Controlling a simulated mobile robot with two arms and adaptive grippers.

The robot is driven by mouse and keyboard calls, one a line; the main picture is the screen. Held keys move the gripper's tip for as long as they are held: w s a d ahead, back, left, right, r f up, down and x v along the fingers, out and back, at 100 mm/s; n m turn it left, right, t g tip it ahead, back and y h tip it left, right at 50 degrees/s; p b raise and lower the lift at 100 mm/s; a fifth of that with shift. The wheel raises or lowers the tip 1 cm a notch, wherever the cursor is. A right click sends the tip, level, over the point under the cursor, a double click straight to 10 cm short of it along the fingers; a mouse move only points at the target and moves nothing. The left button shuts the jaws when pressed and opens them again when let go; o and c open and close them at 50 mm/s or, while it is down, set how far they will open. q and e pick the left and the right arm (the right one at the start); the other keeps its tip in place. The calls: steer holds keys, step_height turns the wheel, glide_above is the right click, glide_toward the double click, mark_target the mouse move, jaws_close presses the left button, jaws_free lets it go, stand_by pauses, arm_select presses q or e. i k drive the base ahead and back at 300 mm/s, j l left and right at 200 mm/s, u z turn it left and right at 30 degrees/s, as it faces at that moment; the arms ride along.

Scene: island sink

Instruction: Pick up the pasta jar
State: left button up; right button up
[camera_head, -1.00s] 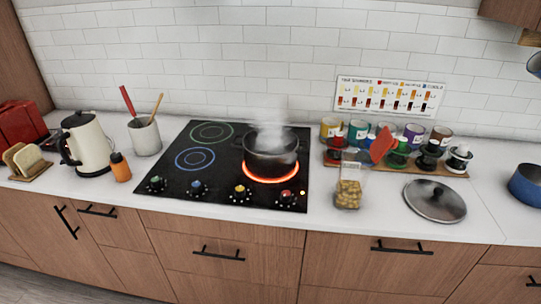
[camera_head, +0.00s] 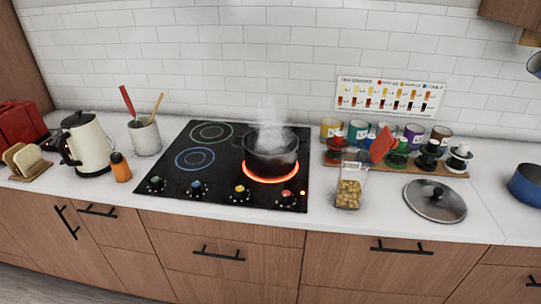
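The pasta jar (camera_head: 349,187) is a clear container partly filled with yellowish pasta. It stands upright on the white counter, right of the cooktop and in front of the spice rack. Its upper part looks clear and empty. Neither of my grippers shows in the head view.
A steaming dark pot (camera_head: 270,152) sits on a glowing red burner of the black cooktop (camera_head: 180,172), left of the jar. A pot lid (camera_head: 435,201) lies right of it. Spice jars stand on a wooden board (camera_head: 450,173) behind. Bare counter (camera_head: 350,221) lies in front.

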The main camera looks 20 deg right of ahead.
mark_target(355, 165)
steer(key=z, duration=1.35)
